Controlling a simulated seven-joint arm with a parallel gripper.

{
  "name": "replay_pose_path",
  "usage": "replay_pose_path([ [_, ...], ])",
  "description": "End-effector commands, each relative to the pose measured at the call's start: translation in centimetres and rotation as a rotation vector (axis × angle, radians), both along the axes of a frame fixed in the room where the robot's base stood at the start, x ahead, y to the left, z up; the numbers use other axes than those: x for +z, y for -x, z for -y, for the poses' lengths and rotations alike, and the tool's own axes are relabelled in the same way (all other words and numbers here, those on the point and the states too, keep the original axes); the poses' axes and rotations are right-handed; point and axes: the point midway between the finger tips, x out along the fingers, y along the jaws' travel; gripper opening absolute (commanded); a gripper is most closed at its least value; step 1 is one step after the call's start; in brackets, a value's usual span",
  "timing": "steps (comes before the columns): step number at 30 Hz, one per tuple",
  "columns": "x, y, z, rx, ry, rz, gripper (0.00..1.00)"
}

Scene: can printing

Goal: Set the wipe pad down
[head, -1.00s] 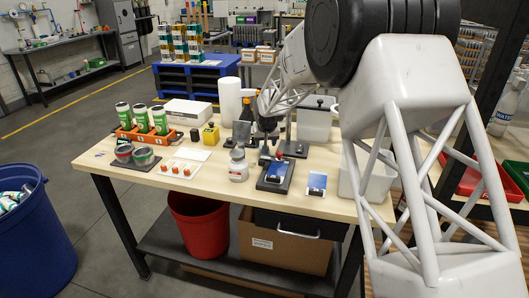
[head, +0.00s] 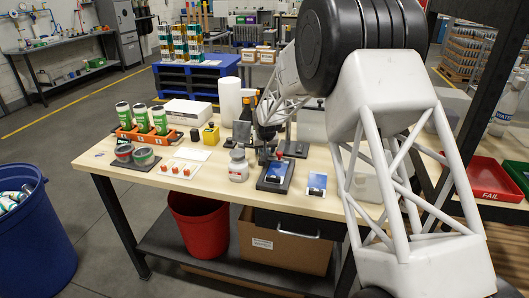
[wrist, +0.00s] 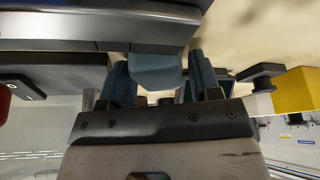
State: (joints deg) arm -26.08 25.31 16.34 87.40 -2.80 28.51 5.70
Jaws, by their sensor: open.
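My gripper (head: 266,156) is low over the table behind the dark print plate (head: 263,185), and the arm partly hides it. In the wrist view my gripper (wrist: 160,78) shows two dark blue-grey fingers, apart. A pale blue-grey block (wrist: 157,72), which looks like the wipe pad, lies between the fingertips with narrow gaps visible at its sides. I cannot tell whether it touches the surface under it. In the head view I cannot make out the pad.
A white jar (head: 238,168) stands left of the print plate, and a small blue-and-white card (head: 317,183) lies right of it. A yellow block (head: 210,135) stands behind left and shows in the wrist view (wrist: 297,90).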

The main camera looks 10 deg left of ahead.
Motion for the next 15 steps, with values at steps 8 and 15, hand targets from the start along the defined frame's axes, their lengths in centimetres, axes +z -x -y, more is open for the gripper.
replay_pose_path([
  [8,0.03,0.01,0.0,0.0,0.0,0.0,0.57],
  [15,0.04,0.01,0.0,0.0,0.0,0.0,0.53],
])
